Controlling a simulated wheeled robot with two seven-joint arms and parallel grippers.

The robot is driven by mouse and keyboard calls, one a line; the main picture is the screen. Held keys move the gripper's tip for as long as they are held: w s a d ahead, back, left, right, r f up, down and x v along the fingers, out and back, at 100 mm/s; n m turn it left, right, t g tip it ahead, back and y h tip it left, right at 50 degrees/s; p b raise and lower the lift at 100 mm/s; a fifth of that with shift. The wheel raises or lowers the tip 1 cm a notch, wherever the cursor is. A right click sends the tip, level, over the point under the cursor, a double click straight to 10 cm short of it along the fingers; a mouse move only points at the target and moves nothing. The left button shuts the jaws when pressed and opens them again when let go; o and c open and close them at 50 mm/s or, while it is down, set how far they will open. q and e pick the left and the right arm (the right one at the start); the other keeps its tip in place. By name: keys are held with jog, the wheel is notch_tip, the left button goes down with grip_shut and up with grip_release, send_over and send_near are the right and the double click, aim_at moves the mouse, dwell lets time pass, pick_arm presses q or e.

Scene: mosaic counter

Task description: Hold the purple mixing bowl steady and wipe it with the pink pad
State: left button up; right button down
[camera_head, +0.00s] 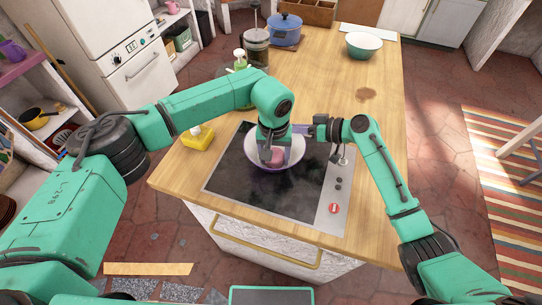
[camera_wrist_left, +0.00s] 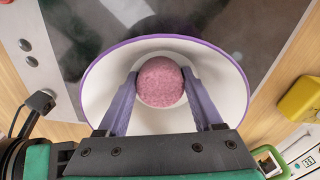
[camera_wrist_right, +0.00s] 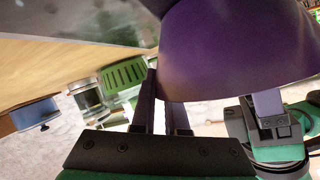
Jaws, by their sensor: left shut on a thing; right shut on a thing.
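The mixing bowl (camera_head: 297,156), purple outside and white inside, stands on the dark cooktop near the counter's front. It fills the middle of the left wrist view (camera_wrist_left: 222,77). My left gripper (camera_head: 273,158) reaches down into the bowl, shut on the round pink pad (camera_wrist_left: 160,82), with a finger on each side. The pad is low inside the bowl; whether it touches the surface I cannot tell. My right gripper (camera_head: 305,130) is at the bowl's far right rim, shut on it. The right wrist view shows the bowl's purple outer wall (camera_wrist_right: 235,50) at the fingers, whose tips are partly hidden.
The black cooktop (camera_head: 225,183) has knobs at its right side. A yellow block-like item (camera_head: 198,138) is left of it.

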pick_arm(q)
jog(key=shift+w+d, duration=0.15)
jog(key=shift+w, duration=0.55)
jog(key=shift+w+a+f, duration=0.1)
jog(key=shift+w+a, duration=0.15)
jog(key=shift+a, duration=0.1)
pick_arm(e)
jog(key=shift+s+f, duration=0.1)
pick_arm(q)
jog(key=shift+a, duration=0.45)
jog(key=shift+s+a, duration=0.2)
jog(key=shift+s, duration=0.65)
jog(key=shift+s+d, duration=0.4)
jog(key=shift+w+d, duration=0.15)
jog(key=shift+d, duration=0.15)
jog(key=shift+w+d, duration=0.3)
jog(key=shift+w, duration=0.55)
jog(key=shift+w+a, duration=0.25)
jog(key=shift+a, duration=0.1)
